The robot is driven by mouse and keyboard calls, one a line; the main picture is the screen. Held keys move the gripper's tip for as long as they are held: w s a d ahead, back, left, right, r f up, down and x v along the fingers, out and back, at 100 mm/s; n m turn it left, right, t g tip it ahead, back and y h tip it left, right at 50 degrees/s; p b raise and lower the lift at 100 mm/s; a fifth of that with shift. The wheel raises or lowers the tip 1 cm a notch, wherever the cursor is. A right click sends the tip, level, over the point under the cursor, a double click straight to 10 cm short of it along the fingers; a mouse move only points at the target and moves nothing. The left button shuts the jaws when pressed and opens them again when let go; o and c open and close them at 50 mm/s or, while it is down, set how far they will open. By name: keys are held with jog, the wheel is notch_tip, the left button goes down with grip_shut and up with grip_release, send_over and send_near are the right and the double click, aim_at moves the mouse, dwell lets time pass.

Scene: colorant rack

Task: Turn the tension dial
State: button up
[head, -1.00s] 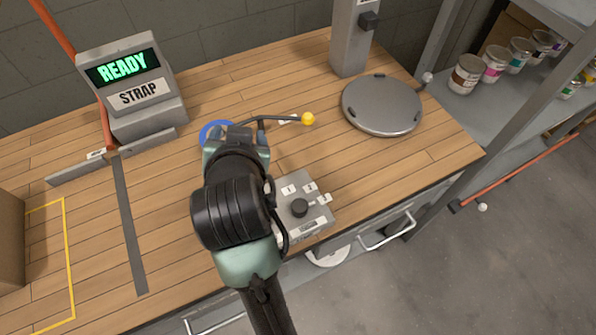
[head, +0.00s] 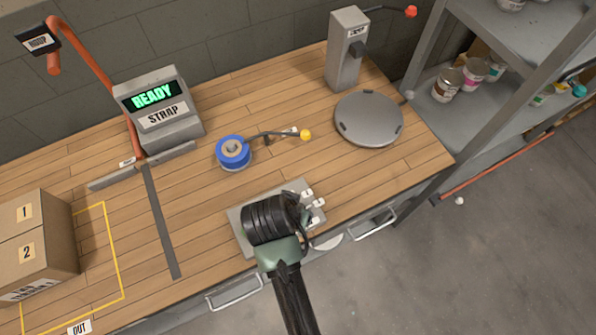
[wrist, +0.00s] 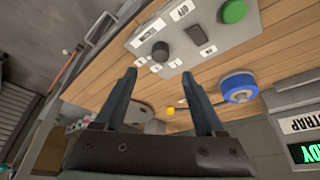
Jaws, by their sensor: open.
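The black dial (wrist: 160,50) sits on a grey control panel (wrist: 140,32) in the wrist view, with small numbered white labels beside it. The panel also shows in the head view (head: 236,216), at the bench's front edge, where my wrist hides its middle and the dial. My gripper (wrist: 158,73) is open and empty; its two fingers show either side of the dial in the wrist view, apparently short of it. I cannot tell the remaining distance. In the head view the fingers are hidden beneath my wrist.
The panel also carries a green button (wrist: 233,11) and a black switch (wrist: 195,35). A blue spool (head: 233,152) with a yellow-tipped lever (head: 305,134) stands behind. A strapping machine (head: 158,105) reads READY. A cardboard box (head: 35,245) is left, a round turntable (head: 369,118) right.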

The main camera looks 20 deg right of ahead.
jog(key=x, duration=0.9)
jog(key=shift+c, duration=0.3)
grip_shut()
